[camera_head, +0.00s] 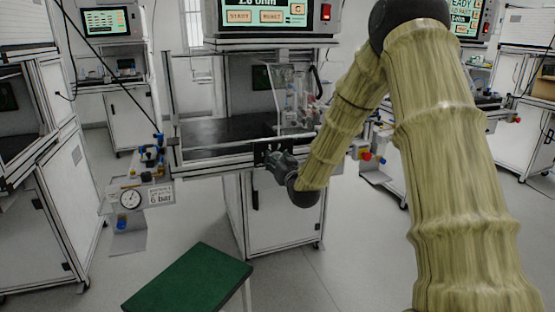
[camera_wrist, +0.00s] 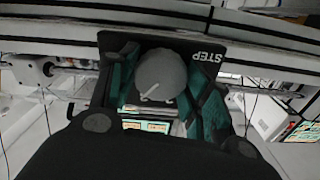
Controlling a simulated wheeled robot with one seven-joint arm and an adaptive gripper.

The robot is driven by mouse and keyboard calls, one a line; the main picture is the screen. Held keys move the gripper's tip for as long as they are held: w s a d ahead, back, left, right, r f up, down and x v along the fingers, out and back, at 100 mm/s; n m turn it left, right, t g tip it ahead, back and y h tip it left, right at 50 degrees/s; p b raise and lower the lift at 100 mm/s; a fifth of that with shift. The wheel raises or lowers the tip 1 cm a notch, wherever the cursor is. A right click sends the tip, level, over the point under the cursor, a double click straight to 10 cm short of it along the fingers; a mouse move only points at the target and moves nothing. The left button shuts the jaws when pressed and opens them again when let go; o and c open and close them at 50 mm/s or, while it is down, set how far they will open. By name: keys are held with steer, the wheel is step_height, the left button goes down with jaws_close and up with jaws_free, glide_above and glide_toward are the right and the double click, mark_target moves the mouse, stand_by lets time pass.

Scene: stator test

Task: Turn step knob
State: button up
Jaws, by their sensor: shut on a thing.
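The step knob (camera_wrist: 162,76) is a round grey knob with a white pointer line, in the upper middle of the wrist view. It sits on a black plate (camera_wrist: 240,32) lettered "STEP". My gripper (camera_wrist: 165,84) has its dark fingers with teal parts on both sides of the knob and is shut on it. In the head view my gripper (camera_head: 278,164) is at the front edge of the middle bench (camera_head: 228,164), and it hides the knob there.
A test unit with START and RESET buttons (camera_head: 270,16) stands above the bench. A clear guard (camera_head: 293,95) is on the bench top. A pressure gauge panel (camera_head: 136,198) is at the left. A green-topped stool (camera_head: 190,290) stands in front. Other benches stand on both sides.

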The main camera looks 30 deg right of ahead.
steer(key=m+p, duration=0.1)
steer(key=m, duration=0.4)
steer(key=shift+d+m, duration=0.1)
steer(key=shift+m, duration=0.3)
stand_by(0.4)
steer(key=o, duration=1)
steer(key=shift+f, duration=0.1)
steer(key=shift+o, duration=0.2)
steer(key=shift+s, duration=0.1)
steer(key=v, duration=1.2)
